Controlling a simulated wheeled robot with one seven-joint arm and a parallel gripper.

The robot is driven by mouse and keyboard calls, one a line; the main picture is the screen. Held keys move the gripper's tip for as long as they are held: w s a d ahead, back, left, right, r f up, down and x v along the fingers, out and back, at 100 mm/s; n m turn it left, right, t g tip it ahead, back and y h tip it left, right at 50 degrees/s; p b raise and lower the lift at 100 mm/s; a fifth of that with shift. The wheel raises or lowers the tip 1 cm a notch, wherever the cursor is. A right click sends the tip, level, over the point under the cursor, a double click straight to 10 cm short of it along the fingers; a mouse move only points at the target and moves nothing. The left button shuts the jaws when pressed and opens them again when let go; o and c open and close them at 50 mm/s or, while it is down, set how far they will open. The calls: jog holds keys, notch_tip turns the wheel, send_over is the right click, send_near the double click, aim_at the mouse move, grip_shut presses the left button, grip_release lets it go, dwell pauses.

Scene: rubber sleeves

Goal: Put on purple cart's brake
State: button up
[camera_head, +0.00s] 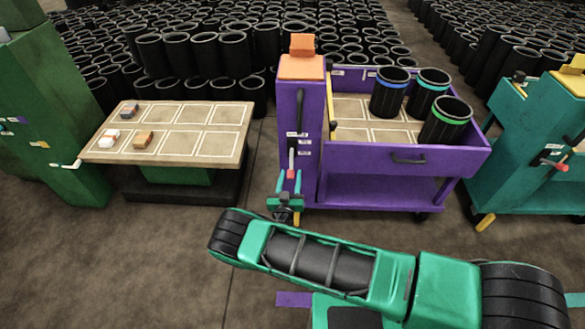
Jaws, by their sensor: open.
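The purple cart (400,158) stands right of centre, with an open-topped bin on a lower shelf. Its tall left post (311,105) has an orange top. A lever with a pale shaft and a red end (291,173) shows low on the post's front. A yellow piece, perhaps a pedal (296,218), shows at the cart's foot, partly hidden. I cannot tell which of these is the brake. My green gripper (289,180) is at the lower front of the post, fingers up and open. The lever's red end appears between or just behind the fingers; contact is unclear.
Several black sleeves with coloured bands (443,122) stand in the cart. A table (170,150) with small blocks is at left, beside a green cabinet (50,110). A teal cart (520,150) stands close at right. Black sleeves crowd the back. Open floor (130,260) lies front left.

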aim_at(292, 167)
jog(key=shift+w+d, duration=0.15)
jog(key=shift+w, duration=1.15)
jog(key=shift+w+d, duration=0.1)
jog(key=shift+w, duration=1.15)
jog(key=shift+c, duration=0.7)
grip_shut()
